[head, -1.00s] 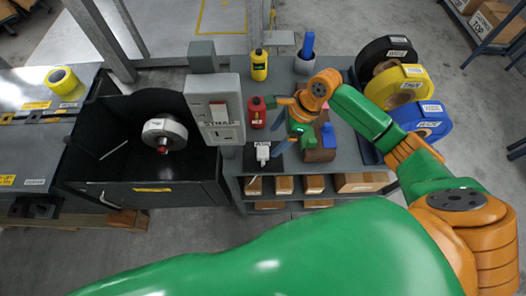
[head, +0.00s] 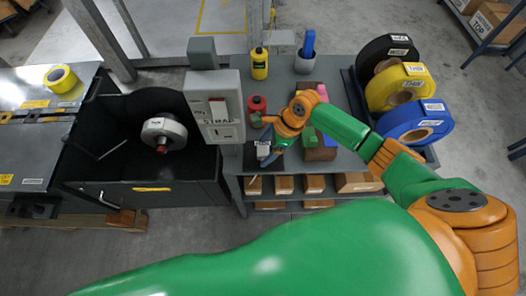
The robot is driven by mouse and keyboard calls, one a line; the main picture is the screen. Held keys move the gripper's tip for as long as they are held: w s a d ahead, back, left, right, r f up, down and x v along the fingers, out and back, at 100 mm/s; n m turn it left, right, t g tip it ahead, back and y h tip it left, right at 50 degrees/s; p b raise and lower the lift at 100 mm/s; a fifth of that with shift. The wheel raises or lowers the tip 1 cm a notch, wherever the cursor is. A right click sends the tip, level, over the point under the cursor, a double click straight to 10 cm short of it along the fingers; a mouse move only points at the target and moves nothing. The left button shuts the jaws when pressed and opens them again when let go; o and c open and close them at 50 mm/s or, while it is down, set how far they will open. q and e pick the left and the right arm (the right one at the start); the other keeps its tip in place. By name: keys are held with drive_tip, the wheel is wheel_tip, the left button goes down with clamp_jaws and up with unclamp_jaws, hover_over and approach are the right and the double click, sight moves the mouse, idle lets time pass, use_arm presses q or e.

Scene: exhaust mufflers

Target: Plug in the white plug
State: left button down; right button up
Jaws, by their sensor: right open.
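The white plug (head: 263,152) is on a small dark mat on the grey bench and is partly hidden by my right gripper. My right gripper (head: 267,153) points down at it with its blue fingers apart, one on each side of the plug as seen from above. I cannot tell whether they touch it. The grey box marked STRAP (head: 201,88), left of the gripper, has a red-and-white panel and a socket plate (head: 227,133) at its lower end. My left gripper is out of view.
Red (head: 257,105) and yellow (head: 259,64) bottles stand behind the gripper. A wooden block (head: 319,152) with coloured pieces sits just right of it. Black, yellow and blue rolls (head: 415,122) are at the right. A black bin with a white reel (head: 164,134) lies left.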

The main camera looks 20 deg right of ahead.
sight(265, 150)
drive_tip(key=shift+a+f, duration=0.1)
drive_tip(key=shift+f, duration=0.15)
clamp_jaws()
drive_tip(key=shift+w+r, duration=0.1)
drive_tip(key=shift+r, duration=0.55)
wheel_tip(265, 150, up, 17)
drive_tip(key=p, duration=0.3)
